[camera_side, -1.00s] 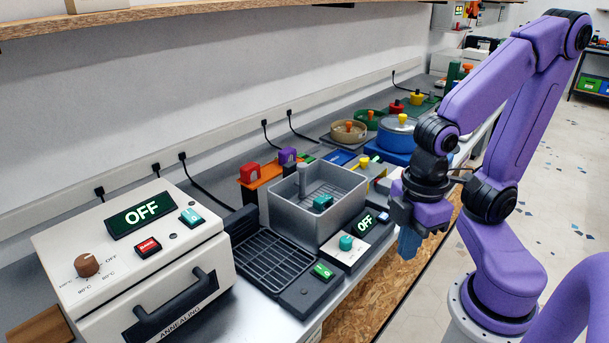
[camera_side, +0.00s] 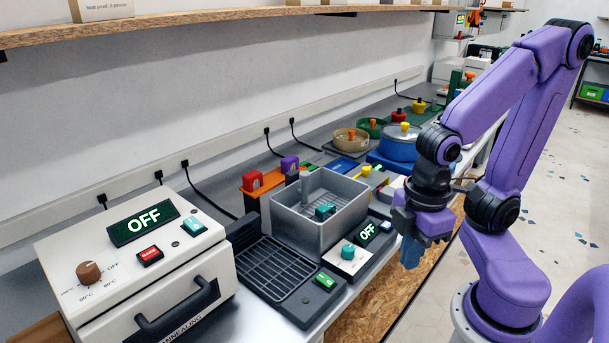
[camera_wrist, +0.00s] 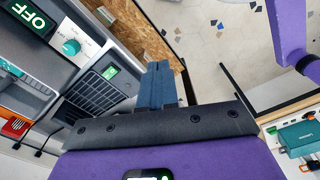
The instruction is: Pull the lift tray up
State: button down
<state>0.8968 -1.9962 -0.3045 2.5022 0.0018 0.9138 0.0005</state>
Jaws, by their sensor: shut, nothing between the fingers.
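A grey open tub (camera_side: 345,222) stands on the bench in the side view. Inside it lies a slatted tray (camera_side: 327,187) with a grey upright post and a teal grip (camera_side: 325,210); I take this to be the lift tray, and it sits low in the tub. My gripper (camera_side: 411,251) hangs in front of the bench edge, right of the tub and apart from it. Its blue fingers are together and empty. In the wrist view the shut fingers (camera_wrist: 160,84) point towards the floor and bench edge; part of the grey tub shows at the left.
A control box with a teal knob (camera_side: 348,252) and OFF display (camera_side: 368,231) stands before the tub. A dark slatted rack (camera_side: 275,268) and white annealing oven (camera_side: 92,252) are left. Lidded pots, including a blue one (camera_side: 398,142), stand behind. Floor right of the bench is open.

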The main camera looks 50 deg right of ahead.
jog(key=c, duration=1.1)
grip_release()
jog(key=shift+w+a, duration=0.1)
jog(key=shift+w, duration=0.05)
jog(key=shift+c, duration=0.2)
jog(key=shift+o, duration=0.4)
jog(key=w+a+r+m, duration=0.1)
jog(key=w+r+m, duration=0.1)
jog(key=w, duration=0.3)
jog(key=w+a+r+m, duration=0.2)
jog(key=w+m, duration=0.1)
jog(key=w, duration=0.3)
jog(key=shift+w+r+m, duration=0.25)
jog(key=shift+r+m, duration=0.15)
notch_tip(320, 180, up, 8)
jog(key=m, duration=1.6)
send_over(305, 173)
notch_tip(305, 173, down, 17)
jog(key=shift+f, duration=0.15)
grip_shut()
notch_tip(305, 173, up, 8)
jog(key=shift+w+d+f, duration=0.1)
